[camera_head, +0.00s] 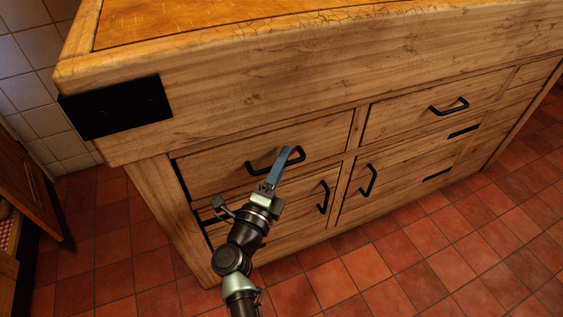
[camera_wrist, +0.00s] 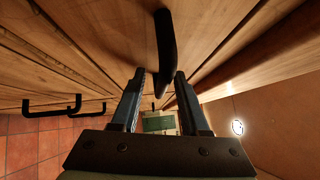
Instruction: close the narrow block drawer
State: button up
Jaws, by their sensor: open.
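The wooden block has a drawer front (camera_head: 215,172) at its upper left with a black bar handle (camera_head: 258,169). A dark gap shows along this front's left edge; I cannot tell how far the drawer stands out. My gripper (camera_head: 288,156) is in front of this handle and covers part of it. In the wrist view my gripper (camera_wrist: 159,76) is open, with a black handle (camera_wrist: 166,45) reaching between its blue fingers. I cannot tell whether the fingers touch it. Which drawer is the narrow one is not clear.
Another drawer (camera_head: 410,115) with a black handle (camera_head: 449,106) is to the right. Below are doors with upright handles (camera_head: 369,180). The worktop (camera_head: 250,70) overhangs the fronts. Red tile floor (camera_head: 390,270) is clear in front. A wooden cabinet (camera_head: 28,185) stands at the far left.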

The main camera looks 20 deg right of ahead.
jog(key=shift+a, duration=0.1)
jog(key=p+v, duration=0.4)
jog(key=v, duration=0.8)
jog(key=shift+s+a, duration=0.25)
jog(key=shift+s, duration=0.1)
jog(key=shift+f, duration=0.15)
